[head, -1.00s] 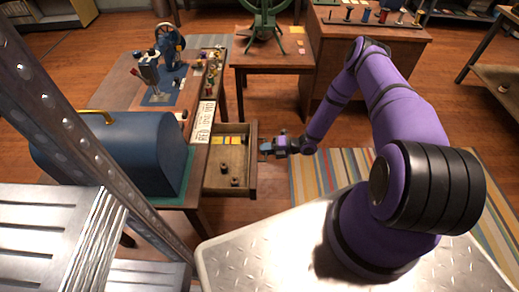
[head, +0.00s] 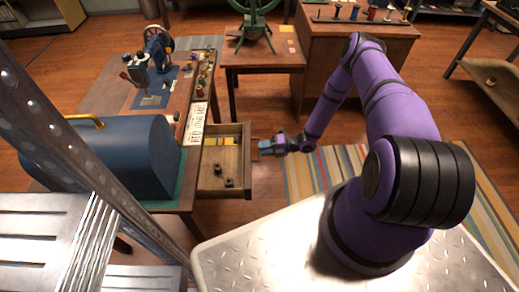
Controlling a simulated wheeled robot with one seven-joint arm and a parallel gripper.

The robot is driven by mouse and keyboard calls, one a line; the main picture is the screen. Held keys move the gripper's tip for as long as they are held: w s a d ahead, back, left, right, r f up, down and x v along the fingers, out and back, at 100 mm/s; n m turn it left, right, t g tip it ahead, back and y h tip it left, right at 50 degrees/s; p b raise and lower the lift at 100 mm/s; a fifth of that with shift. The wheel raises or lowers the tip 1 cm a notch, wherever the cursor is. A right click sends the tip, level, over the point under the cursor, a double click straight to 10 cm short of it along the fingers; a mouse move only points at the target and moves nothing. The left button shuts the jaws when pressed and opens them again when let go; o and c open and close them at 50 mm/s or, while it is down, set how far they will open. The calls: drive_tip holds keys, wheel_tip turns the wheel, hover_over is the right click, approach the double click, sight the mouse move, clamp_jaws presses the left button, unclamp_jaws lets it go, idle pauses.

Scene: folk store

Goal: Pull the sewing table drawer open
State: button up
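The sewing table (head: 116,91) stands at the left with a blue sewing machine (head: 153,62) on top. Its wooden drawer (head: 247,165) is pulled out to the right, showing yellow pieces (head: 222,141) and small dark spools (head: 225,182) inside. My gripper (head: 264,147) is just right of the drawer's front, near its middle. It is small in the picture, so I cannot tell whether its fingers touch the handle or are open or shut.
A blue domed case (head: 120,155) sits on the table's near end. A metal shelf post (head: 90,160) crosses the left foreground. A wooden side table (head: 262,55) with a green machine stands behind. A striped rug (head: 300,180) lies right of the drawer.

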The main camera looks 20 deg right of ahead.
drive_tip(key=v, duration=0.8)
drive_tip(key=shift+d, duration=0.15)
drive_tip(key=shift+s, duration=0.1)
drive_tip(key=shift+r, duration=0.15)
